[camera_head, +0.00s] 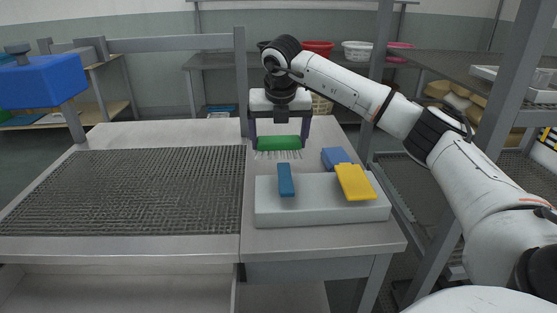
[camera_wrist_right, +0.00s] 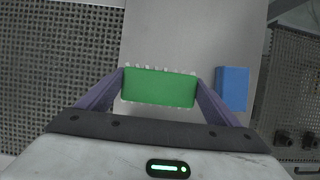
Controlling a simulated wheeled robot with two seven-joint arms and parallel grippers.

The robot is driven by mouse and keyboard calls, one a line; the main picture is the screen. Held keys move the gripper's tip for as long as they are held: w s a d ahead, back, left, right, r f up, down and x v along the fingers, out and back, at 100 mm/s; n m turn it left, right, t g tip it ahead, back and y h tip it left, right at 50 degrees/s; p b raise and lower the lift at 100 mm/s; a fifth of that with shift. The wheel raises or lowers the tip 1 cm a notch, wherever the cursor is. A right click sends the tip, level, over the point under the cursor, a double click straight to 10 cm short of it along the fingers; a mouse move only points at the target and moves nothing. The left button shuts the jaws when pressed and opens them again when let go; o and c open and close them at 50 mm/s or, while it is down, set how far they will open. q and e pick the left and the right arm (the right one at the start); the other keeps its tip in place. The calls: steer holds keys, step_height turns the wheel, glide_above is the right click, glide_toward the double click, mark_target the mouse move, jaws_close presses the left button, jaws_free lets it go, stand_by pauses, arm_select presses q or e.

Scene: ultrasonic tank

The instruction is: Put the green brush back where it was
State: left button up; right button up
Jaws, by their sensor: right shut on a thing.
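The green brush (camera_head: 278,142) is held bristles down between the fingers of my right gripper (camera_head: 280,141). In the right wrist view the brush (camera_wrist_right: 160,87) fills the gap between the two purple fingers, and my right gripper (camera_wrist_right: 160,90) is shut on it. Pale bristles show below the green back in the head view. I cannot tell whether the bristles touch the table top. My left gripper does not show in either view.
A white block (camera_head: 320,210) bears a blue piece (camera_head: 286,180) and a yellow piece (camera_head: 355,182). Another blue piece (camera_head: 334,157) lies behind it, near the gripper. A dark mesh grating (camera_head: 130,190) spans the left of the table. Metal shelving posts stand at the right.

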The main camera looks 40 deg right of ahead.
mark_target(279, 157)
steer(key=shift+f, duration=2.55)
steer(key=shift+f, duration=0.2)
steer(key=o, duration=0.8)
steer(key=shift+f, duration=0.1)
steer(key=v, duration=1)
steer(key=shift+s+r, duration=0.2)
